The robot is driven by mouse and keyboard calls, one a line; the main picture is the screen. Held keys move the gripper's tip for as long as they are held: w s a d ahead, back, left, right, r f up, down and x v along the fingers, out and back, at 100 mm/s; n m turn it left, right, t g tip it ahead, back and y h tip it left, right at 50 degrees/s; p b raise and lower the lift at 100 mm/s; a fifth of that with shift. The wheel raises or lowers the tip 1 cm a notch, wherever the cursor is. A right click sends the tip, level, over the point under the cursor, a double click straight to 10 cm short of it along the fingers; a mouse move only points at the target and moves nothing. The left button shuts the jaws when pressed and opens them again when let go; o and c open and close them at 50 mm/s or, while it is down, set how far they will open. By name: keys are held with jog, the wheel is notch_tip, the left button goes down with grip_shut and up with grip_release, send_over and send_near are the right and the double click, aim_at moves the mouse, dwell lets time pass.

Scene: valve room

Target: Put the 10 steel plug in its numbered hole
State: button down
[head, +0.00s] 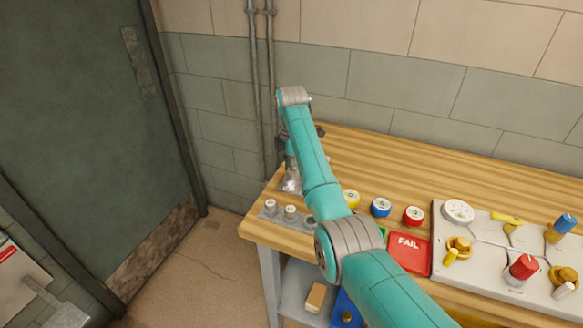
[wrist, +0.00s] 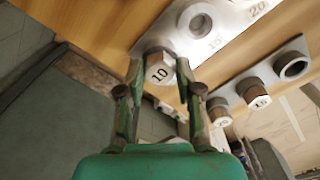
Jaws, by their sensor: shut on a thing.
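The steel plug marked 10 (wrist: 160,70) is a hex-headed piece with its number facing the wrist camera. My gripper (wrist: 159,76) is shut on it, one finger on each side. The plug is at the near left end of a grey numbered plate (wrist: 230,22), where it covers that part of the plate. I cannot tell whether it is in a hole or just above it. An open hole (wrist: 201,25) and the number 20 show farther along the plate. In the head view my gripper (head: 291,180) is small and partly hidden by my arm.
A grey rack (wrist: 275,72) holds two other numbered plugs (wrist: 220,115) (wrist: 256,95) and has an empty socket (wrist: 293,67). Yellow (head: 351,198), blue (head: 381,207) and red (head: 414,215) round pieces, a red FAIL tray (head: 409,256) and a valve panel (head: 445,238) stand right on the wooden bench (head: 400,165).

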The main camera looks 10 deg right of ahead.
dwell(0.3)
jog(key=c, duration=0.7)
grip_release()
